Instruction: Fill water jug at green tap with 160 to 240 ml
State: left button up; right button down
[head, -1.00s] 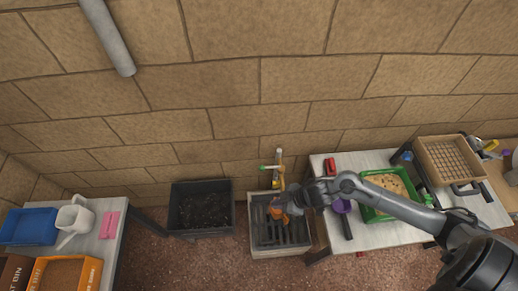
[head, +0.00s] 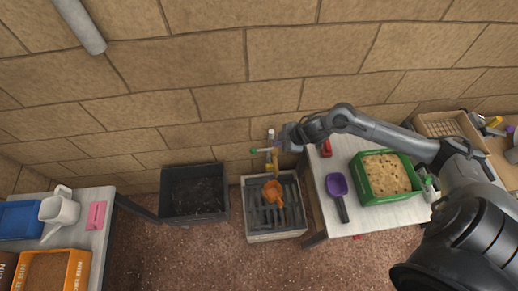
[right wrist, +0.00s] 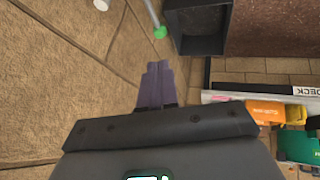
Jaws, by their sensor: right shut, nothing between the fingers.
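An orange jug (head: 272,192) stands on the slatted grate of a pale sink box (head: 250,228). I cannot make out any water in it. The tap stands at the wall behind the box, with a green end (head: 254,151) on its left side. This green end also shows in the right wrist view (right wrist: 160,32), beyond my fingers. My right gripper (head: 282,142) is shut and empty, close to the right of the tap and above the jug. Its closed fingers show in the right wrist view (right wrist: 157,68), apart from the green end. My left gripper is not in view.
A black bin (head: 193,217) stands left of the sink. The right table holds a purple scoop (head: 337,185) and a green tray (head: 402,198) of tan material. A white watering can (head: 60,208) and a blue tray (head: 20,222) stand on the left table.

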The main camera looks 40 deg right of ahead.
aim_at(255, 151)
pick_arm(q)
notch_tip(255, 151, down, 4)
jog(key=b, duration=0.4)
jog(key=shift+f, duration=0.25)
pick_arm(e)
jog(key=x, duration=1.4)
jog(key=shift+s, duration=0.1)
jog(key=shift+d, duration=0.1)
